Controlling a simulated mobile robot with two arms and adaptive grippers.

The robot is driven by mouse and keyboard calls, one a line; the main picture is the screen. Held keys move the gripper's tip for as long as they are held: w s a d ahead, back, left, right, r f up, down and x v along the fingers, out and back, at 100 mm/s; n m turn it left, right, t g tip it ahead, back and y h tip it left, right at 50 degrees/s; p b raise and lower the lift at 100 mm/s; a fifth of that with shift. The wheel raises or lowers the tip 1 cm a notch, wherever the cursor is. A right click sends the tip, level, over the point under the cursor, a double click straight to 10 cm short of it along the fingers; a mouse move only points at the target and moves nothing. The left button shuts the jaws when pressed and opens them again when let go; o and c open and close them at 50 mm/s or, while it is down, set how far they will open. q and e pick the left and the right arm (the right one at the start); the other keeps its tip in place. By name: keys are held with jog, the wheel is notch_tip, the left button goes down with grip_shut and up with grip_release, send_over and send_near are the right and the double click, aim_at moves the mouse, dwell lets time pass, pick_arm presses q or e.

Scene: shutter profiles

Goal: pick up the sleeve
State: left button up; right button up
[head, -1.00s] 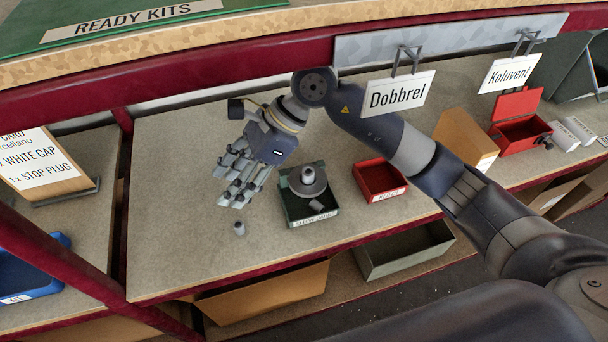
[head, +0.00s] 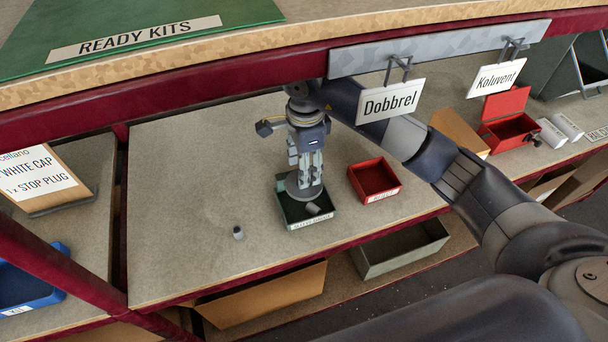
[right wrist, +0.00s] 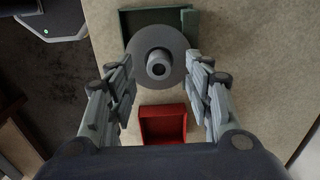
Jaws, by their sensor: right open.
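A green tray (head: 290,216) with a gauge label stands on the bench. In it is a grey round disc (head: 296,190) with an upright post. In the right wrist view a short, round-ended grey cylinder (right wrist: 159,65) stands at the disc's centre; I cannot tell whether it is a sleeve on the post. A small grey piece (head: 313,208) lies at the tray's front. Another small grey cylinder (head: 238,233) stands on the bench, left of the tray. My right gripper (head: 306,178) points down over the disc, open, its fingers (right wrist: 162,78) either side of the cylinder.
A red tray (head: 374,181) stands right of the green one. A red shelf beam (head: 200,93) and the hanging Dobbrel sign (head: 390,100) are above the bench. The bench (head: 190,190) is clear to the left. Open boxes (head: 400,247) sit below its front edge.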

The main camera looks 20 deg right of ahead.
jog(key=shift+f, duration=1.4)
jog(key=shift+c, duration=0.2)
jog(key=c, duration=0.8)
jog(key=shift+c, duration=0.2)
